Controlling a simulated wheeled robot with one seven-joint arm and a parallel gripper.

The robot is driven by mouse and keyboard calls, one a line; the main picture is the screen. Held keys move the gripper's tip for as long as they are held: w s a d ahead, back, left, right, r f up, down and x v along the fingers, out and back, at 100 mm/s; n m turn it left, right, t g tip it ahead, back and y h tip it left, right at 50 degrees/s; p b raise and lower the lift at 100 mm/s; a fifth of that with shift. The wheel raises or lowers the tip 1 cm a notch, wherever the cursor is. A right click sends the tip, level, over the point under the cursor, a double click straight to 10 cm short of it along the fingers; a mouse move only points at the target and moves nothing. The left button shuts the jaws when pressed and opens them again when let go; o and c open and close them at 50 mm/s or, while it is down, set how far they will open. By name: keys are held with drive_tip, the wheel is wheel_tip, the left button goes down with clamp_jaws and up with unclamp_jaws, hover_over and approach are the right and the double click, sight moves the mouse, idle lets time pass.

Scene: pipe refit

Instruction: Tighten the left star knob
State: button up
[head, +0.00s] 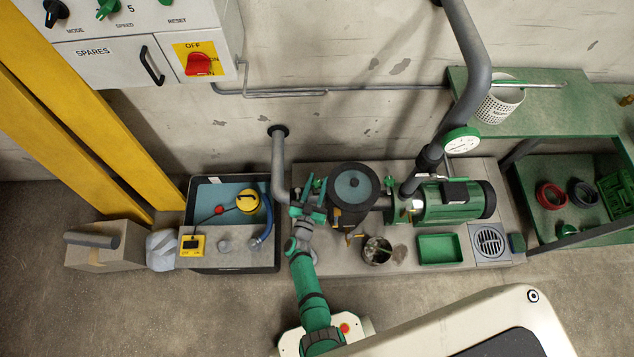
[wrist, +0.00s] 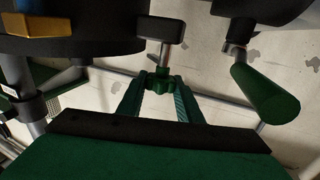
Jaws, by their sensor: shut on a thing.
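A green star knob (wrist: 161,82) sits on a short metal stem below a dark block (wrist: 160,28), beside the dark round housing (wrist: 70,45) in the wrist view. My gripper (wrist: 158,88) is shut on this star knob, one finger on each side of it. In the head view my gripper (head: 309,207) is at the left side of the dark round housing (head: 353,203), which has a blue-grey inside. The knob itself is too small and covered to make out there.
A green handle (wrist: 265,95) hangs close to the right of my gripper in the wrist view. A grey pipe (head: 279,165) rises just left of the gripper.

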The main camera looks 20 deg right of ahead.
drive_tip(key=m+g+h, duration=0.1)
drive_tip(key=h, duration=0.1)
drive_tip(key=m+g+h, duration=0.1)
drive_tip(key=m+g, duration=0.1)
drive_tip(key=shift+w+a+r+h, duration=0.1)
drive_tip(key=shift+w+r+h, duration=0.1)
drive_tip(key=shift+h, duration=0.2)
drive_tip(key=shift+s+f+m+g+h, duration=0.1)
drive_tip(key=shift+m+g+h, duration=0.75)
drive_tip(key=shift+g, duration=0.4)
drive_tip(key=shift+s+m+g+h, duration=0.1)
drive_tip(key=shift+m+g+h, duration=0.55)
drive_tip(key=shift+m+g, duration=0.5)
drive_tip(key=shift+m+g+h, duration=0.3)
drive_tip(key=shift+m+g, duration=0.1)
drive_tip(key=shift+g, duration=0.4)
drive_tip(key=o, duration=0.9)
drive_tip(key=v, duration=1)
drive_tip(key=shift+a, duration=0.35)
drive_tip(key=shift+s, duration=0.1)
